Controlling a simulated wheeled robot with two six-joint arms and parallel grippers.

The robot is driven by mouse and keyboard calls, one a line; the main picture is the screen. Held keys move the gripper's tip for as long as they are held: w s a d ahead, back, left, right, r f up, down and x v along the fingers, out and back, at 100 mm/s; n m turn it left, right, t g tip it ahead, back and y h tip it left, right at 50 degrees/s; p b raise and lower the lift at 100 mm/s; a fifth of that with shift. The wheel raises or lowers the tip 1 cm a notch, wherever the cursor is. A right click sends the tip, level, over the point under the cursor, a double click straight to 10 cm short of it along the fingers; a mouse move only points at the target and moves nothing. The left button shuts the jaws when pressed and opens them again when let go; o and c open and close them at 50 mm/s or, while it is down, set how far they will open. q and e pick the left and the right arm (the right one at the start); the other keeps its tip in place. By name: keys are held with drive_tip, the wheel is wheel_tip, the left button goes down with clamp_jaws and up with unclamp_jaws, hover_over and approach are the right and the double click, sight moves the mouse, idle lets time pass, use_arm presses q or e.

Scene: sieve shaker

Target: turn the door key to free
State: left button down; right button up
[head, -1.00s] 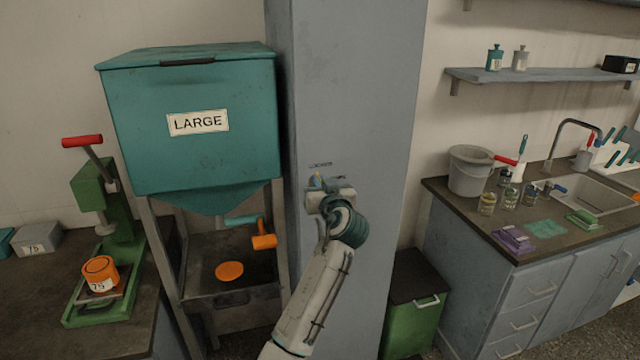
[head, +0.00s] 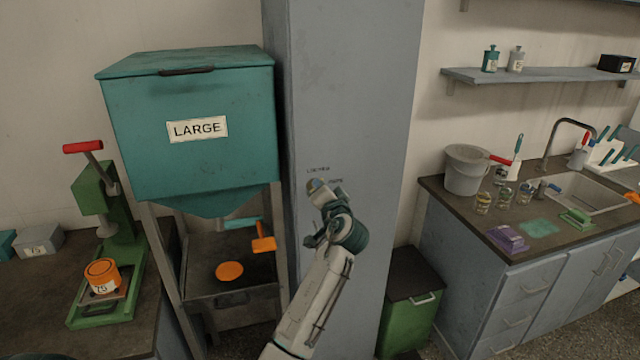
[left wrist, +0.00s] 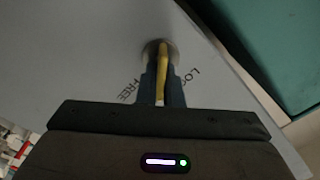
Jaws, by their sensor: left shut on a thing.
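The door key is a thin yellow piece (left wrist: 161,72) in the left wrist view, between my left fingers, with its far end at a round lock (left wrist: 157,47) on the grey door (head: 345,80). Letters reading FREE and the start of LOCKED are printed by the lock, tilted in this view. In the head view, my left gripper (head: 318,190) is at the door face, shut on the key and tilted. The gripper hides most of the key and lock there. My right gripper is not in view.
A teal hopper marked LARGE (head: 190,160) stands close left of the door. A green bin (head: 412,310) is on the floor to the right, beside the sink counter (head: 470,215). The space in front of the door's upper part is clear.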

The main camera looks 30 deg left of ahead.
use_arm(q)
drive_tip(key=m+p, duration=0.3)
drive_tip(key=m, duration=0.2)
drive_tip(key=shift+d+f, duration=0.1)
drive_tip(key=shift+w+f+m+p, duration=0.15)
drive_tip(key=shift+m+p, duration=0.35)
drive_tip(key=shift+m, duration=0.7)
drive_tip(key=shift+f, duration=0.15)
drive_tip(key=c, duration=1.6)
unclamp_jaws()
